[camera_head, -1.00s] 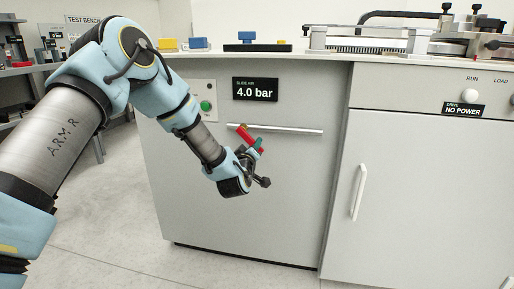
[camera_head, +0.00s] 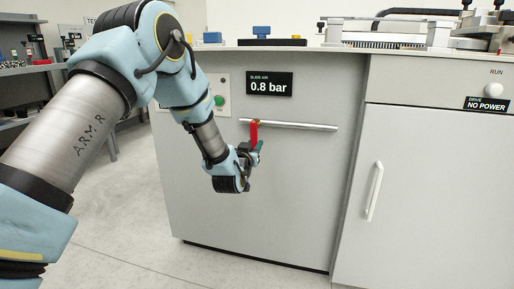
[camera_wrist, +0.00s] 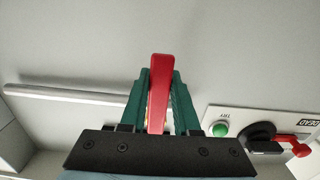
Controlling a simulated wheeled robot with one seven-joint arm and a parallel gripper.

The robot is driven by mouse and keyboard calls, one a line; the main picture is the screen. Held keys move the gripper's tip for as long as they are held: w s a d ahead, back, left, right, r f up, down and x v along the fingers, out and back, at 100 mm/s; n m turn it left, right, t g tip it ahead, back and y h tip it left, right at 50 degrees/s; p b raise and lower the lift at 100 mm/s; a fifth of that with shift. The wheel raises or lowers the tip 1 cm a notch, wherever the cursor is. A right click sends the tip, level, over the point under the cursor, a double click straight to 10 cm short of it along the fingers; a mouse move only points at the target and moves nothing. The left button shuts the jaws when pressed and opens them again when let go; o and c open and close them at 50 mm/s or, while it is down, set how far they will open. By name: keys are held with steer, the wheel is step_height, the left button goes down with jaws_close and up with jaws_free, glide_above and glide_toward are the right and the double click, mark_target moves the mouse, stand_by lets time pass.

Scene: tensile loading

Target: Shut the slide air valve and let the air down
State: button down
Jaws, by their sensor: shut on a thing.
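The slide air valve shows as a red lever (camera_head: 254,131) on the grey cabinet front, at the left end of a pale horizontal pipe (camera_head: 300,126). The lever now stands nearly upright, crosswise to the pipe. My gripper (camera_head: 254,148) is at the lever's lower part. In the wrist view the red lever (camera_wrist: 158,88) lies between the green fingers of my gripper (camera_wrist: 160,82), which are shut on it. The valve body is mostly hidden behind the gripper. The slide air display (camera_head: 269,84) reads 0.8 bar.
Left of the display is a panel with a green button (camera_head: 220,100). The wrist view also shows a black rotary switch with a red handle (camera_wrist: 298,150). The cabinet door handle (camera_head: 374,191) is to the right. The floor left of the cabinet is clear.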

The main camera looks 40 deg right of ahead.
steer(key=shift+w+a, duration=0.1)
stand_by(0.5)
steer(key=c, duration=0.6)
jaws_free()
steer(key=shift+c, duration=0.2)
steer(key=v, duration=1)
steer(key=shift+a+p, duration=0.35)
steer(key=shift+f, duration=0.1)
